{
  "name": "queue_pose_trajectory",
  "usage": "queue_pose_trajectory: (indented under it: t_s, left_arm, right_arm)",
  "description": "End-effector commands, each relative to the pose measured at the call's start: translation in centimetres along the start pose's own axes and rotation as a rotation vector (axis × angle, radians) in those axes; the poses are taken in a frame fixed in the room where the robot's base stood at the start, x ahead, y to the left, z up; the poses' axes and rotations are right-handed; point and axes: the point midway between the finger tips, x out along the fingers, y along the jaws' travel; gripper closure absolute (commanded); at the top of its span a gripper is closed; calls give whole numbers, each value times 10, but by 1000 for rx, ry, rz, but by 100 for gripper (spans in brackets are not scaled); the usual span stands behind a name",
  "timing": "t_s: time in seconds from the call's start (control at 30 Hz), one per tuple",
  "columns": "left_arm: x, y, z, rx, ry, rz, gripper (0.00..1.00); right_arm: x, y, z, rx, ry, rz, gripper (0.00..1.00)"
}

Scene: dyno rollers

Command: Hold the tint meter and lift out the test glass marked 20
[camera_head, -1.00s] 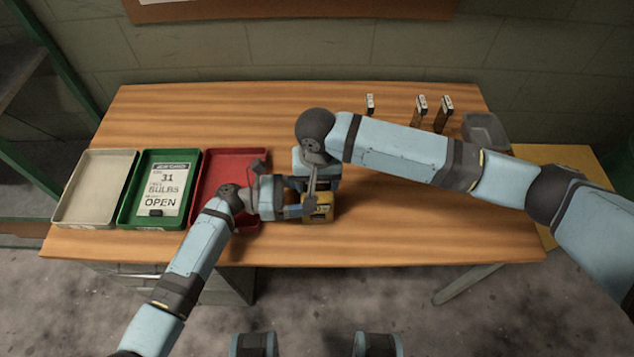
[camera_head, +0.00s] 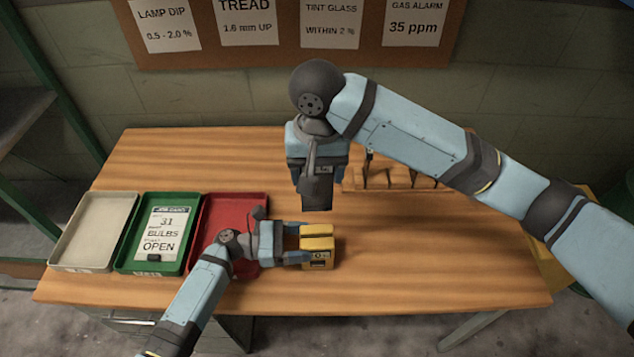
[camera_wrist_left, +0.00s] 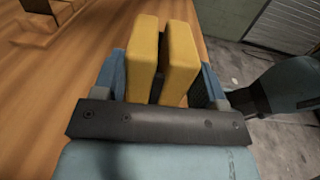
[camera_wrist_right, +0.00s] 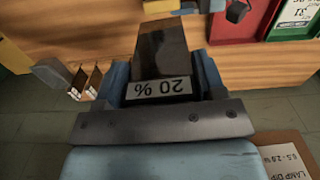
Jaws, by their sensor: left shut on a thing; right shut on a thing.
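The yellow tint meter (camera_head: 318,243) sits on the bench near the front middle. My left gripper (camera_head: 302,250) is shut on it from the left. In the left wrist view the meter (camera_wrist_left: 145,60) shows two yellow blocks with an open slot between them, held between the fingers. My right gripper (camera_head: 316,170) is above the bench, behind and over the meter, shut on a dark test glass (camera_head: 316,195). In the right wrist view the glass (camera_wrist_right: 162,55) hangs from the fingers, and its white label reads 20 %. The glass is clear of the meter.
A rack (camera_head: 395,180) with other test glasses stands at the back, partly behind my right arm. A red tray (camera_head: 262,200), a green tray (camera_head: 125,262) with a card, and a beige tray (camera_head: 62,262) are at the left. The bench right of the meter is clear.

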Motion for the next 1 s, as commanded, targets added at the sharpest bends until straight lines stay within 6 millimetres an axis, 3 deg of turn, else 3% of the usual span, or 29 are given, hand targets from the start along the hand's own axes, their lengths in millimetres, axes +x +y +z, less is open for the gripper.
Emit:
queue_pose_trajectory:
  t_s: [0.27, 0.3, 0.4, 0.77, 1.0]
  left_arm:
    - [0, 0, 0, -1, 1, 0, 49]
    - [0, 0, 0, -1, 1, 0, 27]
    - [0, 0, 0, 0, 1, 0, 4]
    - [-5, 0, 0, 0, 1, 0, 4]
    - [-48, 0, -1, 0, 4, 1, 4]
  right_arm:
    - [-2, 0, 0, 0, 1, 0, 66]
    - [-2, 0, 0, 0, 1, 0, 66]
    - [-2, 0, 0, 0, 1, 0, 66]
    - [-2, 0, 0, 0, 1, 0, 66]
    - [-2, 0, 0, 0, 1, 0, 66]
